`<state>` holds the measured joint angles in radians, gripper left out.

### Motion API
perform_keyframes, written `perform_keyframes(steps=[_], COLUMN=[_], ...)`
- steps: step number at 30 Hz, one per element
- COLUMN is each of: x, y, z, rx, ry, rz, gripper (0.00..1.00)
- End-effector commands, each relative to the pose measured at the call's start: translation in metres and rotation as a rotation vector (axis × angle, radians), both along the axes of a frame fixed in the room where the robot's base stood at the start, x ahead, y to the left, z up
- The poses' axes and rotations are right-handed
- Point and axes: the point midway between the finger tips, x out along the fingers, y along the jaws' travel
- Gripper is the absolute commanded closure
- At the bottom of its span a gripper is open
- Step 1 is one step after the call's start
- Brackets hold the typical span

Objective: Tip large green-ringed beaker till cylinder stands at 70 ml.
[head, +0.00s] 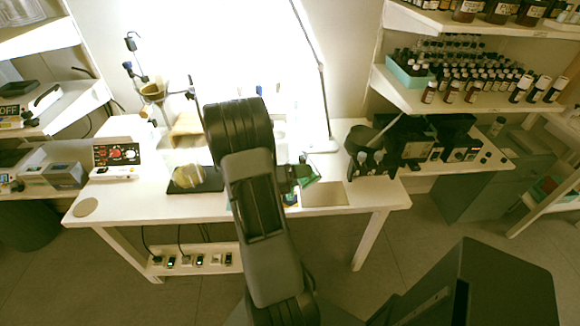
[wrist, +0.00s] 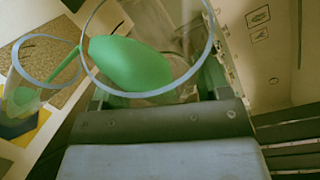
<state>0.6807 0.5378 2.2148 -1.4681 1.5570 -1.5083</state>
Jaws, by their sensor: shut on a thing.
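My gripper (wrist: 155,100) is shut on the large beaker (wrist: 84,62), whose wide clear rim fills the top of the wrist view. The beaker is tilted to the left, with green liquid (wrist: 130,63) gathered at its lip. A thin green stream (wrist: 64,73) runs from the lip into the clear cylinder (wrist: 47,82) at the left. Green liquid (wrist: 20,98) shows inside the cylinder; I cannot read its level. In the head view my gripper (head: 293,177) is over the table's right half, and my arm hides much of the beaker and cylinder.
The white table (head: 130,200) carries a black scale-like plate (head: 208,181) left of my arm and a black rack-like device (head: 371,155) on the right. A lamp pole (head: 318,75) stands behind. Shelves of bottles (head: 470,85) are at the right.

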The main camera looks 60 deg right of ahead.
Motion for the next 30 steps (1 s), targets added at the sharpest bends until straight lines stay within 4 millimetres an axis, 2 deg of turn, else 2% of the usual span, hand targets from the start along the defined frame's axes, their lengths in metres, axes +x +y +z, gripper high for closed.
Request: perform_keyframes(steps=[30], x=[0.0005], y=[-0.0002], z=[0.0022], rx=[0.01], ry=[0.028], rz=[0.0], gripper=[0.62])
